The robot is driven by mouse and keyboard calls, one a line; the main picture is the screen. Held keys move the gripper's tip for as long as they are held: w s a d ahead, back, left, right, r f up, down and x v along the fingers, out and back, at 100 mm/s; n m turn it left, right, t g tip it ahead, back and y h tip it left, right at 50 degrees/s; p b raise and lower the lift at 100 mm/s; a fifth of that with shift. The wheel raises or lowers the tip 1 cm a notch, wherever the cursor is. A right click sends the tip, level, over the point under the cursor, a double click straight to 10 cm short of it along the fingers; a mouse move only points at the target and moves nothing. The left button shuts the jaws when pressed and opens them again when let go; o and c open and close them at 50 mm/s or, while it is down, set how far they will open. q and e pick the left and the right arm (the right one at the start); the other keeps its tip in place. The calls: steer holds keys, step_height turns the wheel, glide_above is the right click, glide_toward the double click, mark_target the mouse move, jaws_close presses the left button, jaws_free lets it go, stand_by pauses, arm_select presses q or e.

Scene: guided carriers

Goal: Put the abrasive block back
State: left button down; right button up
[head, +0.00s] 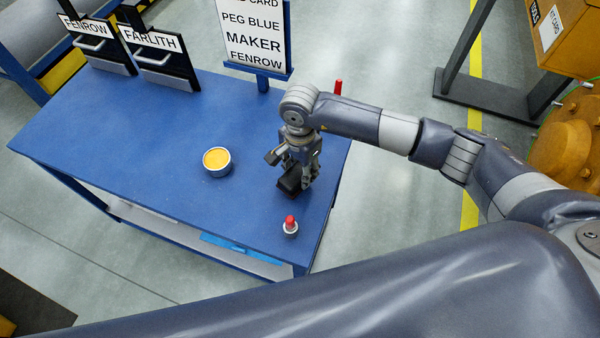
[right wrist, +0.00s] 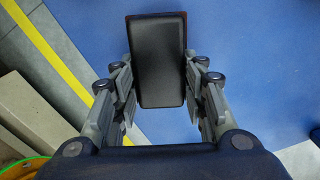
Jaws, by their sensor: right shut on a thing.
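The abrasive block (head: 289,186) is a dark, nearly black rectangular block at the right part of the blue table (head: 120,135). My right gripper (head: 298,174) points down over it and is shut on it. In the right wrist view the block (right wrist: 158,62) sits between the two fingers, its long side running away from the palm. I cannot tell whether its underside touches the table. My left gripper is not in view.
A round tin with yellow contents (head: 217,160) stands left of the block. A small red-topped item (head: 290,226) stands near the front right corner. Holders labelled FENROW (head: 95,45) and FARLITH (head: 158,58) and a sign (head: 256,38) line the back. The left tabletop is clear.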

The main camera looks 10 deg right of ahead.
mark_target(300, 176)
step_height(300, 176, down, 3)
steer(key=shift+p, duration=0.3)
steer(key=shift+f, duration=0.15)
steer(key=o, duration=0.9)
steer(key=shift+o, duration=0.2)
